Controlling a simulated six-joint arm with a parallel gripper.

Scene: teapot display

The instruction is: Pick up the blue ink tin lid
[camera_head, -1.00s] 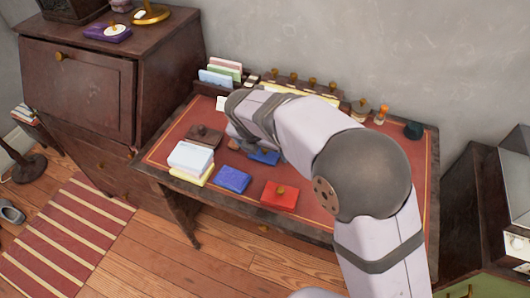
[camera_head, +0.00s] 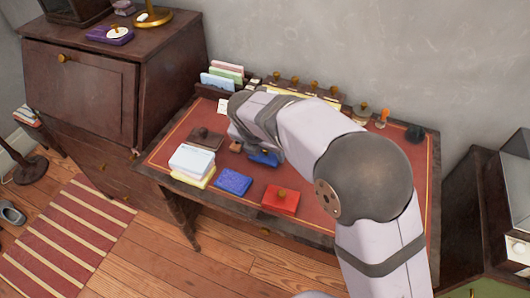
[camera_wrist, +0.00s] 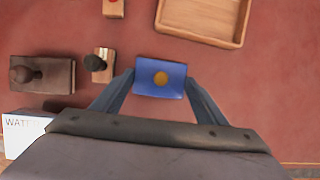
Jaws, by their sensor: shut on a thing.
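In the head view, the lid (camera_head: 264,159) shows only partly beneath my arm, and the fingertips are mostly hidden. I cannot tell whether the lid is clear of the desk top. A second blue rectangle (camera_head: 233,181), speckled and without a visible knob, lies nearer the desk's front edge.
A dark wooden stamp block (camera_wrist: 42,75), a small stamp (camera_wrist: 99,65) and paper stacks (camera_head: 192,158) are to the left. A wooden tray (camera_wrist: 204,18) lies beyond the lid. Bare red desk top is right.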

